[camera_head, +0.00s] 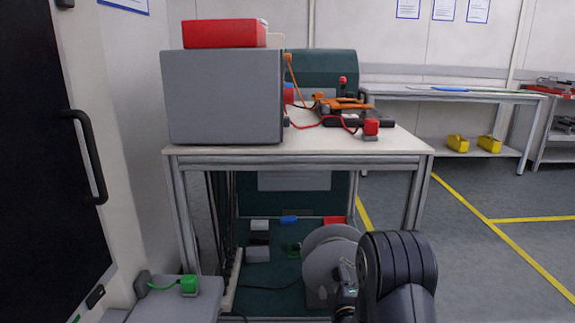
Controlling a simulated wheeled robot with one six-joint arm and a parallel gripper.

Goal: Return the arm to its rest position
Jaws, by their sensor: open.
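My arm (398,270) rises from the bottom edge, right of the middle, with a dark, rounded, ribbed joint at its top. My gripper (345,274) shows as a small metallic part just left of that joint, low in the picture and in front of a grey disc. It is open, and I see nothing held in it. The joint hides part of it, and the fingertips are too small to make out clearly.
A white-topped table (300,152) stands ahead, bearing a grey box (225,97) with a red box (225,33) on top. The grey disc (322,258) is close beside my gripper. A dark door (45,160) is at left. Open floor (465,225) lies right.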

